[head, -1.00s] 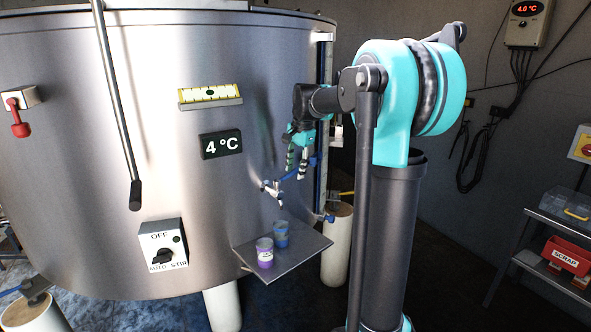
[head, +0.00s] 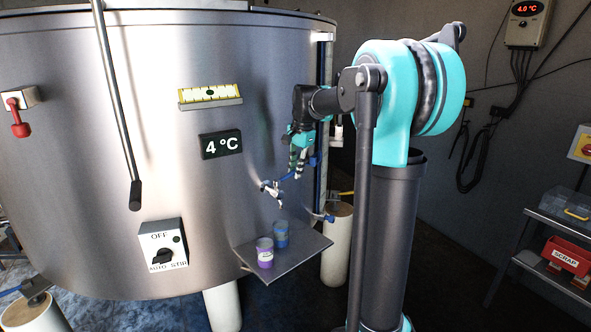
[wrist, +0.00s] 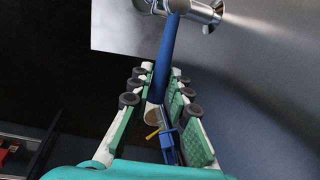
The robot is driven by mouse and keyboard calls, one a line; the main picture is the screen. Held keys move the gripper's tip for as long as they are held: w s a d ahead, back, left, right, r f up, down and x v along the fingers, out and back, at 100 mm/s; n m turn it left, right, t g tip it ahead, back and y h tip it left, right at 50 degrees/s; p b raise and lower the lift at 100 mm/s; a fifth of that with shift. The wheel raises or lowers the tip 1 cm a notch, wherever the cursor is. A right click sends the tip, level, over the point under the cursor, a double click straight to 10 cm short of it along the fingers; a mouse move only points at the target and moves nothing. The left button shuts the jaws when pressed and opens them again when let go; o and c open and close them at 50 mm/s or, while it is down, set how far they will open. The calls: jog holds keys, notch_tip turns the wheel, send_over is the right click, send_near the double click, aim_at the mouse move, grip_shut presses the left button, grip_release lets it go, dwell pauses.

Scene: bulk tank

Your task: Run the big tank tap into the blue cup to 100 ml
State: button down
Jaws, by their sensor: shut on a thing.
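The big tank (head: 80,110) is a steel drum filling the left of the head view. Its metal tap (head: 271,188) sticks out low on the wall, with a blue lever pointing right; the wrist view shows the tap (wrist: 190,8) at the top and the blue lever (wrist: 168,55) running down between my fingers. My gripper (head: 298,172) is closed on this lever; its green-padded fingers flank it in the wrist view (wrist: 156,98). The blue cup (head: 281,237) stands upright on the shelf, below the tap in the head view. I see no stream; its fill level is unreadable.
A purple cup (head: 265,256) with a white label stands beside the blue one on the small metal shelf (head: 295,258). A second blue-handled valve (head: 325,218) sits lower right. A stir switch box (head: 163,245) is to the left. A cart with a red scrap bin (head: 567,256) is far right.

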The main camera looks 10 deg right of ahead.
jog(key=s+m, duration=0.1)
jog(key=m, duration=0.1)
jog(key=s+d+m, duration=0.1)
jog(key=s+m, duration=0.1)
jog(key=shift+m+h, duration=0.4)
jog(key=c, duration=1.4)
grip_release()
jog(key=shift+r, duration=0.1)
jog(key=r, duration=0.4)
jog(key=s+r, duration=0.1)
jog(key=r, duration=0.2)
jog(key=s+r, duration=0.1)
jog(key=r, duration=0.3)
jog(key=shift+s+d+r, duration=0.15)
jog(key=shift+d+r, duration=0.05)
jog(key=shift+r, duration=0.1)
